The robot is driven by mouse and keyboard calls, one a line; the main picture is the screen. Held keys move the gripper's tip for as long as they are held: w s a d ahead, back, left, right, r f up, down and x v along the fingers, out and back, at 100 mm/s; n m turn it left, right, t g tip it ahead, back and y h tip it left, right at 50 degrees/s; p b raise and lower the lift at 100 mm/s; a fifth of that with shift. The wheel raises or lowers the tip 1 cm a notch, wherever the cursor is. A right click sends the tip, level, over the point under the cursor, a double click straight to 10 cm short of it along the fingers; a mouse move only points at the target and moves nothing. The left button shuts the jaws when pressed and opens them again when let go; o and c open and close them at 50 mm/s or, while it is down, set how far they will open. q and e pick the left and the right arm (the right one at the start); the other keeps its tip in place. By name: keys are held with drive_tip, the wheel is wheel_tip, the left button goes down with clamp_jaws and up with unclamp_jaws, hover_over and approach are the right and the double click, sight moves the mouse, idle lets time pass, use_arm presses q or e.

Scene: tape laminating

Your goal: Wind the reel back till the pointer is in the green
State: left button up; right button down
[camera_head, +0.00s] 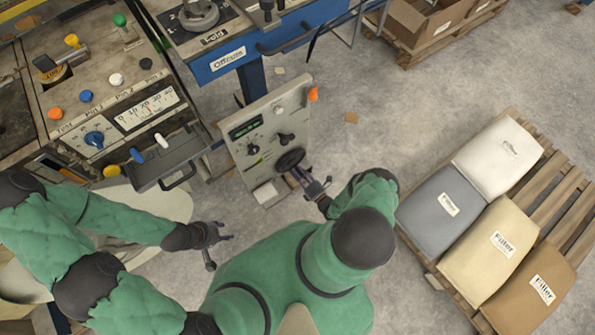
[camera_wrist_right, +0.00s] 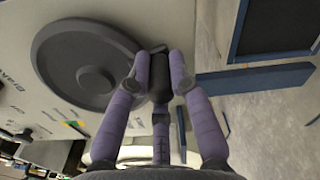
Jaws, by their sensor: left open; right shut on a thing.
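A dark round handwheel (camera_head: 290,159) sits low on the upright grey control panel (camera_head: 262,105). In the right wrist view the handwheel (camera_wrist_right: 90,65) fills the upper left, with "Brake" printed beside it. My right gripper (camera_head: 302,178) is at the wheel's lower right edge. In the wrist view its purple fingers (camera_wrist_right: 158,72) are shut around the wheel's black handle (camera_wrist_right: 158,88). A small green and yellow marking (camera_wrist_right: 75,126) shows below the wheel; I cannot make out a pointer on it. My left gripper (camera_head: 216,244) is open and empty, above the floor, away from the panel.
A console (camera_head: 110,90) with coloured knobs and a numbered scale (camera_head: 148,108) stands at the left. A blue bench (camera_head: 240,45) is behind the panel. A pallet (camera_head: 550,190) with several filler sacks stands right. Grey floor lies free between panel and pallet.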

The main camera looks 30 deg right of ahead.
drive_tip(key=shift+w+d+r, duration=0.1)
drive_tip(key=shift+d+r, duration=0.05)
drive_tip(key=shift+d, duration=0.9)
drive_tip(key=c, duration=1.1)
unclamp_jaws()
drive_tip(key=shift+a, duration=0.3)
drive_tip(key=s, duration=0.8)
drive_tip(key=s+d, duration=0.1)
drive_tip(key=s, duration=0.3)
drive_tip(key=shift+s, duration=0.15)
